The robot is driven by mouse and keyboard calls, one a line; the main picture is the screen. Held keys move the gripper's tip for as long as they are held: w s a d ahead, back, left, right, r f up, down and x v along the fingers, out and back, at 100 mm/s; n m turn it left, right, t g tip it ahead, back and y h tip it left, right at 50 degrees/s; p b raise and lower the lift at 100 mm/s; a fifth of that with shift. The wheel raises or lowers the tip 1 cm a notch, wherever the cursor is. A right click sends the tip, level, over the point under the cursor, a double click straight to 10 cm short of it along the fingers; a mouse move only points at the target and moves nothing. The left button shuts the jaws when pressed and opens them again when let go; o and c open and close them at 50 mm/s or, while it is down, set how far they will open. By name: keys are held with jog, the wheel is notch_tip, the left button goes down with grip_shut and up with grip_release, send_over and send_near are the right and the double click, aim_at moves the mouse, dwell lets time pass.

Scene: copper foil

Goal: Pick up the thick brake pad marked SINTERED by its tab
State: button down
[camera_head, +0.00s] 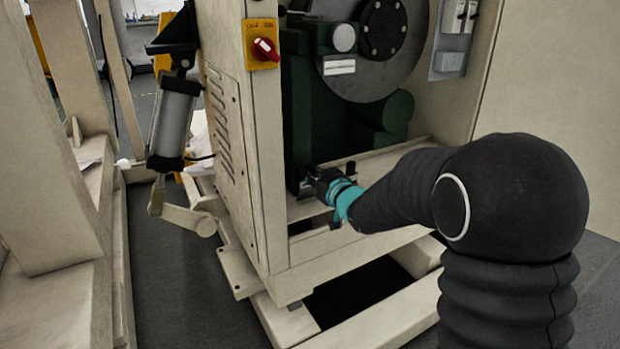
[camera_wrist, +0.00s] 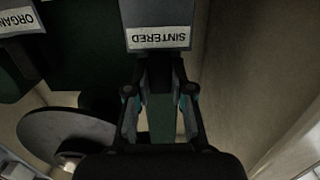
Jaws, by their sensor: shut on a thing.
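The thick brake pad marked SINTERED (camera_wrist: 158,12) is a grey block at the top of the wrist view. Its white label reads upside down there. My gripper (camera_wrist: 160,70) is shut on the pad's tab, just below the label, and the fingers hide most of the tab. In the head view my gripper (camera_head: 312,182) is low in the cabinet opening, beside the dark green machine body. The pad cannot be made out clearly there. Whether the pad is clear of its support cannot be told.
A second block with a label starting ORGAN (camera_wrist: 15,18) is at the upper left of the wrist view. The beige cabinet (camera_head: 232,120) walls frame the opening, with a large grey disc (camera_head: 385,75) above. A red switch (camera_head: 265,49) sits on the cabinet's front post.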

jog(key=shift+r, duration=0.3)
jog(key=f+v, duration=0.1)
jog(key=v, duration=0.9)
jog(key=shift+b, duration=0.45)
